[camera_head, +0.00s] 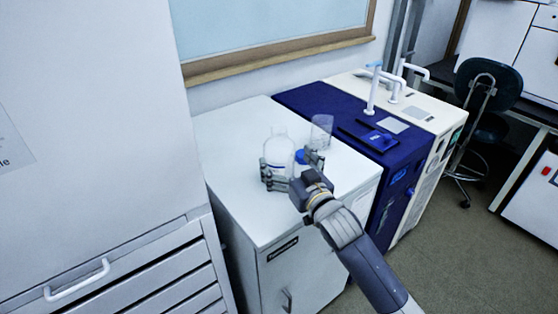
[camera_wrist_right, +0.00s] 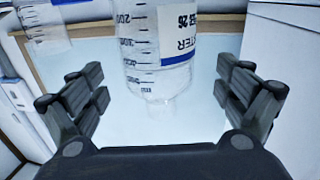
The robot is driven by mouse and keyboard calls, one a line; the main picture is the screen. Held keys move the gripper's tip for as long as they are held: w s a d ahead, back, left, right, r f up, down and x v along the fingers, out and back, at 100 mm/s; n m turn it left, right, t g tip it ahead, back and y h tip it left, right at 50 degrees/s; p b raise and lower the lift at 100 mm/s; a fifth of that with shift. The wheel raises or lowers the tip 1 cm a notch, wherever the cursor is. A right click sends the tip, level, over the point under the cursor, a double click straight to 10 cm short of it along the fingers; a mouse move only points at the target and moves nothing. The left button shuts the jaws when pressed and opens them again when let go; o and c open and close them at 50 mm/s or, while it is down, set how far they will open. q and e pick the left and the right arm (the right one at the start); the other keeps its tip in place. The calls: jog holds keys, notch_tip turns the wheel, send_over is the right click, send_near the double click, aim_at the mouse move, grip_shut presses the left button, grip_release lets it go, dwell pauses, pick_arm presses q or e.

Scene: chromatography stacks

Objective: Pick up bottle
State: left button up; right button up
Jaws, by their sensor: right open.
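A clear bottle (camera_head: 279,150) with a white label and printed volume marks stands upright on the white cabinet top. In the right wrist view the bottle (camera_wrist_right: 158,50) appears upside down, between the two fingers, with visible gaps on both sides. My right gripper (camera_head: 290,167) is open around the near side of the bottle; it also shows in the right wrist view (camera_wrist_right: 160,85). The bottle's lower near side is partly hidden by the fingers in the head view. My left gripper is not in view.
A clear beaker (camera_head: 321,132) stands behind and right of the bottle, with a small blue object (camera_head: 301,156) close by. The white cabinet (camera_head: 235,135) has free room at left.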

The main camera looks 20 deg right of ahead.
jog(key=w, duration=0.4)
jog(key=shift+a+f, duration=0.2)
jog(key=shift+f, duration=0.05)
jog(key=shift+w+p, duration=0.3)
jog(key=c, duration=1.8)
jog(key=shift+r, duration=0.15)
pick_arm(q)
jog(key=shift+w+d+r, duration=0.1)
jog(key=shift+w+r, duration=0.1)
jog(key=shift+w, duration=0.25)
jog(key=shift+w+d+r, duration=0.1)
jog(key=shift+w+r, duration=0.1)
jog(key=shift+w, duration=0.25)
pick_arm(e)
jog(key=shift+r, duration=0.1)
